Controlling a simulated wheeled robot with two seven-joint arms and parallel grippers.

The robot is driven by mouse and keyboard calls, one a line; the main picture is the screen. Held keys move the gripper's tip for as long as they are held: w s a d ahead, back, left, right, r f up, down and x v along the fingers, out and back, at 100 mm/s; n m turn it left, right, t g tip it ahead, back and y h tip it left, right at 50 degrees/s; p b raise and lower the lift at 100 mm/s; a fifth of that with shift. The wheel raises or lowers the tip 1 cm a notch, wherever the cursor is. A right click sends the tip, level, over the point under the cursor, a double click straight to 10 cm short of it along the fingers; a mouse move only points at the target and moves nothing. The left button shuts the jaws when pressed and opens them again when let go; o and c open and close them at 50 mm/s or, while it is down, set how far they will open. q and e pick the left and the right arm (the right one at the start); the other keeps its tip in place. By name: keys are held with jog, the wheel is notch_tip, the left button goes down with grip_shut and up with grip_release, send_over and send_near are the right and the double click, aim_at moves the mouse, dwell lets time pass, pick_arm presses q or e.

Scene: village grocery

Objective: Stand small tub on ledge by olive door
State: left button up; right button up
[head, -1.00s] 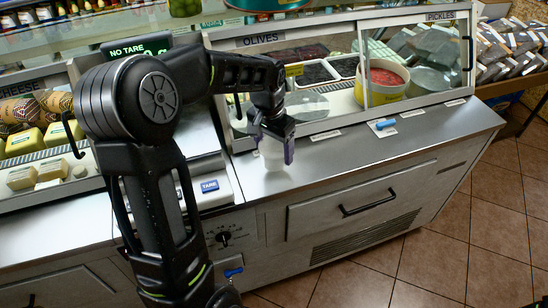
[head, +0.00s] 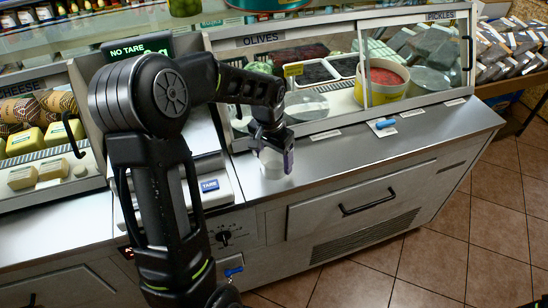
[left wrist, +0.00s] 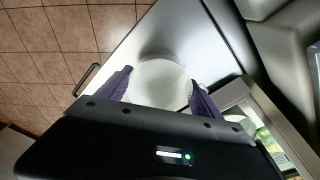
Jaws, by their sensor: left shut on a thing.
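The small tub (head: 271,166) is pale and round, and shows as a white round shape in the left wrist view (left wrist: 160,84). My left gripper (head: 276,157) is shut on it, with a purple finger at each side in the left wrist view (left wrist: 160,92). The tub looks upright at the left end of the steel ledge (head: 335,160), low over it; I cannot tell whether it touches. Behind is the glass olive door (head: 300,103), under the OLIVES sign. My right gripper does not show.
A blue-handled item (head: 386,124) lies on the ledge farther right, with small labels along the glass. The scale (head: 205,186) stands just left of the gripper. A drawer handle (head: 368,203) juts from the front below. The ledge between is clear.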

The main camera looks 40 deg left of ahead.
pick_arm(q)
jog(key=o, duration=1.3)
jog(key=shift+r, duration=0.1)
notch_tip(320, 180, up, 12)
jog(key=s, duration=0.1)
jog(key=shift+s, duration=0.25)
